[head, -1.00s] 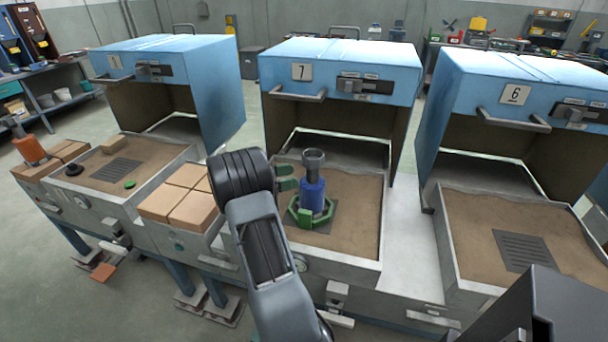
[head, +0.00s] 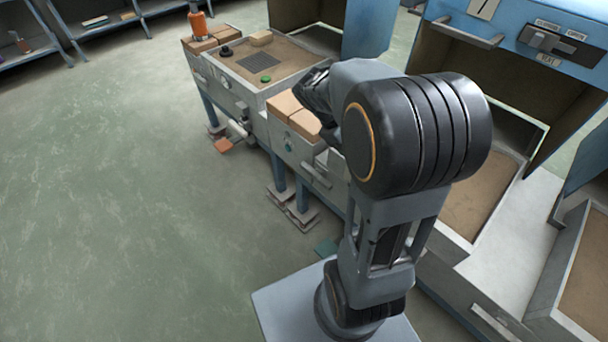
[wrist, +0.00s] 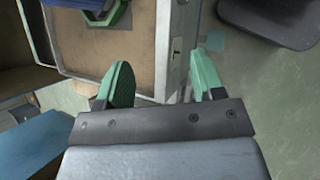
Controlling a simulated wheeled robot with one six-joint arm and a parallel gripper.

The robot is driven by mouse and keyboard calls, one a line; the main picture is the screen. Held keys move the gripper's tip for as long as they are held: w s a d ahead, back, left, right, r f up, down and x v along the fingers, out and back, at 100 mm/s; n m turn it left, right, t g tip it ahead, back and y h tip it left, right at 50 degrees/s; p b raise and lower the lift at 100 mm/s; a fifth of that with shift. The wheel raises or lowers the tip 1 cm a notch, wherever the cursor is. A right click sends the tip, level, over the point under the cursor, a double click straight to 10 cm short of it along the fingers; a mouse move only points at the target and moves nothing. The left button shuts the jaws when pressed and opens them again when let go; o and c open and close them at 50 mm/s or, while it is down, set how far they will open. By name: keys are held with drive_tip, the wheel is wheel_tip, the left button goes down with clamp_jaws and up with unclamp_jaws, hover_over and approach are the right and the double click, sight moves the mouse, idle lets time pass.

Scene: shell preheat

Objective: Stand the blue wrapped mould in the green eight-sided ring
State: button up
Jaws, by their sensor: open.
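My gripper (wrist: 163,62) shows in the wrist view with its two green fingers wide apart and nothing between them. It hangs over the edge of a sand tray (wrist: 145,45). Part of the green ring (wrist: 119,14) shows at the top left of that view, on the sand, apart from the fingers. A bit of the blue mould (wrist: 75,3) shows at the top edge beside the ring; most of it is cut off, so its stance cannot be told there. In the head view now, my arm hides the mould, the ring and my fingertips.
In the head view, tan blocks (head: 304,122) lie beside my wrist. A blue hood (head: 540,45) stands at the right. The floor (head: 130,190) at left is open.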

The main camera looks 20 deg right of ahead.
drive_tip(key=s+a+m+t+y, duration=0.2)
drive_tip(key=a+t+y, duration=0.1)
drive_tip(key=a, duration=0.5)
drive_tip(key=s+a+m+t+y, duration=0.2)
drive_tip(key=a+m+t+y, duration=0.1)
drive_tip(key=a, duration=0.5)
drive_tip(key=shift+s+a+t, duration=0.2)
drive_tip(key=shift+t, duration=0.3)
drive_tip(key=shift+r, duration=0.1)
wheel_tip(320, 180, up, 13)
drive_tip(key=p, duration=1.1)
drive_tip(key=shift+s+a+t, duration=0.2)
drive_tip(key=shift+t, duration=0.1)
